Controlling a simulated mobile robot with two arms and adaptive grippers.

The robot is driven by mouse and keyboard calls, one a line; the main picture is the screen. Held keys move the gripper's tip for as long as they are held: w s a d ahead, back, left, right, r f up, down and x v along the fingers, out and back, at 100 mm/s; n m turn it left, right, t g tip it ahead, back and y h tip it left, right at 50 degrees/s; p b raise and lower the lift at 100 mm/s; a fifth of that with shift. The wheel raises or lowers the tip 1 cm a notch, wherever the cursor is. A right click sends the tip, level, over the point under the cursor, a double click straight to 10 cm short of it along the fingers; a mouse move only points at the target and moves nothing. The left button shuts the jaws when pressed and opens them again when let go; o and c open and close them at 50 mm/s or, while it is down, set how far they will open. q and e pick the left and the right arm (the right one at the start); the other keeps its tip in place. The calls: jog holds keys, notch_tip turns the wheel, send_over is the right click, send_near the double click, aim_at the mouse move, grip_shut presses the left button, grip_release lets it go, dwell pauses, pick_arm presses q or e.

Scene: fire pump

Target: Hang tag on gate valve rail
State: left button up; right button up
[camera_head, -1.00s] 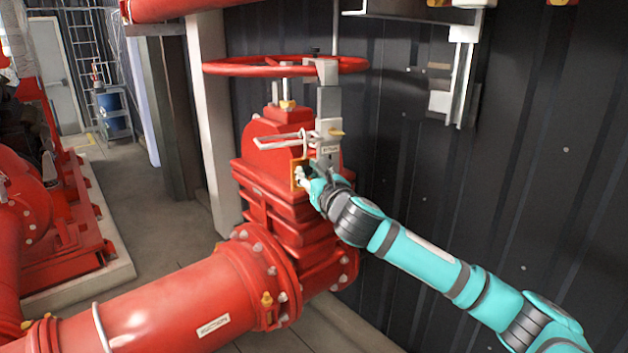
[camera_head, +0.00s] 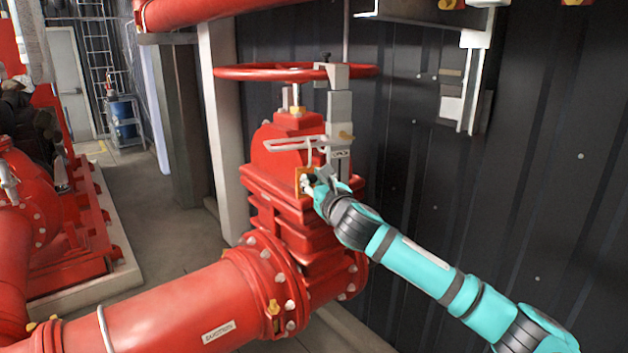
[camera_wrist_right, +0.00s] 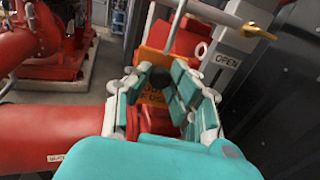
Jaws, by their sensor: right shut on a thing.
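My right gripper (camera_head: 312,183) is shut on the orange tag (camera_wrist_right: 152,97) in front of the red gate valve (camera_head: 290,128). The tag's orange edge also shows in the head view (camera_head: 299,176). A thin pale hook (camera_wrist_right: 178,22) rises from the tag toward the rail (camera_wrist_right: 218,14). In the head view the rail (camera_head: 285,145) is a thin pale bar loop across the valve's upper body, and the hook (camera_head: 309,152) is close to it. I cannot tell whether the hook is over the rail or only beside it. My left gripper is out of view.
The red handwheel (camera_head: 260,72) is above the rail. A grey upright post (camera_head: 339,115) with a brass fitting and an OPEN label (camera_wrist_right: 227,60) stands close right of the hook. The thick red pipe (camera_head: 180,310) lies below, and the dark corrugated wall (camera_head: 415,150) is behind.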

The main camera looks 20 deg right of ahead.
jog(key=o, duration=1)
jog(key=shift+c, duration=0.2)
